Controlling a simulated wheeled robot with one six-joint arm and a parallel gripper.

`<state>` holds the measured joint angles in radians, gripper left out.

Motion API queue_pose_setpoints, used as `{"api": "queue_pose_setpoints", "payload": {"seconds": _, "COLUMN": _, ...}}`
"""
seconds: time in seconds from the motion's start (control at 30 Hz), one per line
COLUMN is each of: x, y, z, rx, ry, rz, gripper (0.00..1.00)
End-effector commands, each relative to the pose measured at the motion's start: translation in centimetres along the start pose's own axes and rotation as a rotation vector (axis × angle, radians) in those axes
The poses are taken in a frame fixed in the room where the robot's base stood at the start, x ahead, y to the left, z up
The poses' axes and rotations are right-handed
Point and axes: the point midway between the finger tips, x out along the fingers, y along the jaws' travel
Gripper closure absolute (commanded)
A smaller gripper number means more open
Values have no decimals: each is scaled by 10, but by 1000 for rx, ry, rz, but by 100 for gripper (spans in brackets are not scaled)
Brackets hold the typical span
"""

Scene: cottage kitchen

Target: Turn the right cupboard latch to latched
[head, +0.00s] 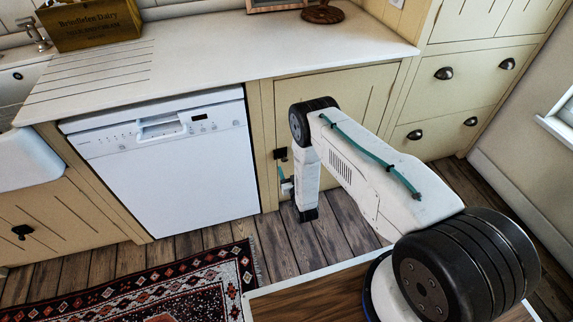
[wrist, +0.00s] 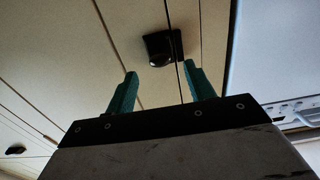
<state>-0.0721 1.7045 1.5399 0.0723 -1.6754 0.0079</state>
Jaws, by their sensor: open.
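The right cupboard door (head: 345,88) is cream and stands shut right of the dishwasher. Its small black latch (head: 280,153) is at the door's left edge; in the wrist view the latch (wrist: 158,48) is a black plate with a rounded knob across a door seam. My gripper (head: 285,180) is just below the latch in the head view, partly hidden by my arm. In the wrist view my gripper (wrist: 160,85) has its two teal fingers apart, with nothing between them. The latch appears beyond the fingertips, apart from them. I cannot tell the knob's exact angle.
The white dishwasher (head: 165,150) stands left of the door. Pale worktop (head: 220,55) runs above. Drawers with black cup handles (head: 444,73) are to the right. Another black latch (head: 22,231) is on the left cupboard. A patterned rug (head: 190,285) lies on the plank floor.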

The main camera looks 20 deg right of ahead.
Motion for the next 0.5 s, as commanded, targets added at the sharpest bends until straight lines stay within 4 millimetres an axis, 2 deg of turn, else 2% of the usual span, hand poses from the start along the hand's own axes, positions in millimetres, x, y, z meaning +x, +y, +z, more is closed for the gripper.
{"api": "queue_pose_setpoints", "payload": {"seconds": 0.1, "x": 19, "y": 0, "z": 0, "rx": 0, "ry": 2, "rz": 0, "gripper": 46}}
{"api": "queue_pose_setpoints", "payload": {"seconds": 0.2, "x": 29, "y": 0, "z": 0, "rx": 0, "ry": 1, "rz": 0, "gripper": 46}}
{"api": "queue_pose_setpoints", "payload": {"seconds": 0.5, "x": 37, "y": 0, "z": 0, "rx": -1, "ry": -2, "rz": 0, "gripper": 46}}
